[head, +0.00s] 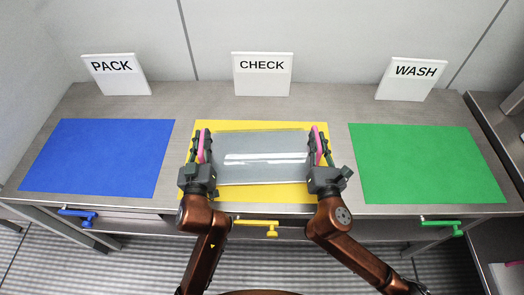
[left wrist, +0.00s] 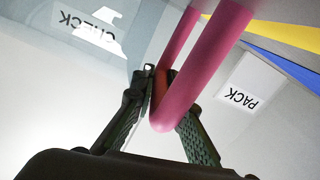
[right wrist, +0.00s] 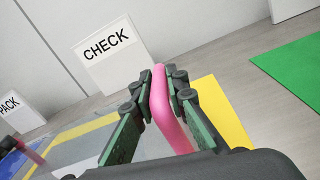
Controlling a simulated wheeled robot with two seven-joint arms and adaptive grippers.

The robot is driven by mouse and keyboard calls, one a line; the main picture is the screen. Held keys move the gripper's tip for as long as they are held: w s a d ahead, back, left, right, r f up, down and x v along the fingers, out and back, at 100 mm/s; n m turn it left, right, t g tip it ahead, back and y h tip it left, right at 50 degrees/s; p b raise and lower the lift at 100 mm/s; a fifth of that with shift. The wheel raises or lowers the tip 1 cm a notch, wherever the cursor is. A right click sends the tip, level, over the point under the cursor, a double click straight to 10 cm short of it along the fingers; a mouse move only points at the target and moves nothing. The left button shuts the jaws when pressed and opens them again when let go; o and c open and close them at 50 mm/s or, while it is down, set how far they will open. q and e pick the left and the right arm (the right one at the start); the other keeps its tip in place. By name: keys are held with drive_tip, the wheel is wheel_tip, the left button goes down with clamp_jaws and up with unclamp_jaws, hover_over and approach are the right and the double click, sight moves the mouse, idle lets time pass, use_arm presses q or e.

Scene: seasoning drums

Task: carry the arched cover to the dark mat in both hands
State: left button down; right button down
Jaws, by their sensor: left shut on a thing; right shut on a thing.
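The arched cover (head: 262,158) is a clear, greyish shell with a pink handle at each end. It is over the yellow mat (head: 255,193) in the middle of the table; whether it touches the mat I cannot tell. My left gripper (head: 200,145) is shut on its left pink handle (left wrist: 185,85). My right gripper (head: 319,147) is shut on its right pink handle (right wrist: 165,110). The blue mat (head: 97,157) on the left is the darkest of the three mats. No black mat is in view.
A green mat (head: 425,163) lies on the right, bare like the blue one. Signs reading PACK (head: 116,74), CHECK (head: 263,74) and WASH (head: 411,78) stand at the back. Blue, yellow and green handles show along the table's front edge.

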use_arm(q)
drive_tip(key=shift+r, duration=0.1)
use_arm(e)
drive_tip(key=shift+r, duration=0.1)
idle(0.4)
